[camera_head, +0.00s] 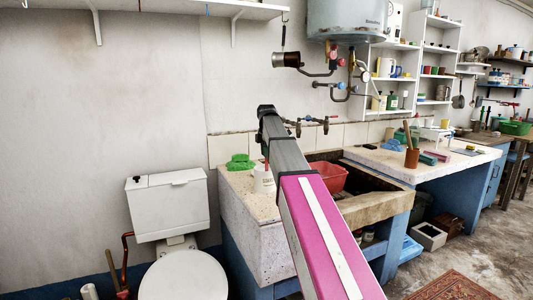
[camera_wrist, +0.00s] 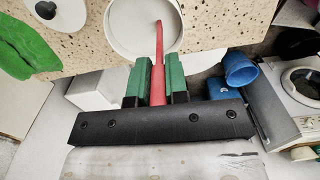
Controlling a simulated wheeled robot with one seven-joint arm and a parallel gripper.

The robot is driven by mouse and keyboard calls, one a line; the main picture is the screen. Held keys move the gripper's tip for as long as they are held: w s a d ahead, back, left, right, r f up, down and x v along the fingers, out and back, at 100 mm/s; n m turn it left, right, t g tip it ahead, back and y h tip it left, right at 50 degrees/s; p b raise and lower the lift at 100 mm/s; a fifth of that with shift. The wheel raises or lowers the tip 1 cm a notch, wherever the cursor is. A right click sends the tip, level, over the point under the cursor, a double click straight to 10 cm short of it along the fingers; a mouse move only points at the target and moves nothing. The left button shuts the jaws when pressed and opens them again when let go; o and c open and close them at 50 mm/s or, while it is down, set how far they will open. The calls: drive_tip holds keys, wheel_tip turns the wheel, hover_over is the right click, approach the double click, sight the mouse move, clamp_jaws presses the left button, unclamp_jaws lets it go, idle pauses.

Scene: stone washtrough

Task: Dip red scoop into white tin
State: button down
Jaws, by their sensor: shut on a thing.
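In the wrist view my gripper (camera_wrist: 158,82) has green fingers closed on the red scoop (camera_wrist: 158,65). The scoop's thin red shaft points up the picture from between the fingers. Its far end overlaps the round opening of the white tin (camera_wrist: 112,32). I cannot tell whether that end is inside the tin or above it. The tin stands on the speckled stone top, and the picture's top edge cuts it off.
A red basin (camera_head: 330,177) sits in the trough. The wrist view shows a blue cup (camera_wrist: 240,70) right of the fingers. Taps (camera_head: 310,121) are on the wall behind.

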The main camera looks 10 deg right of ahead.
drive_tip(key=shift+r, duration=5.45)
drive_tip(key=shift+d, duration=0.1)
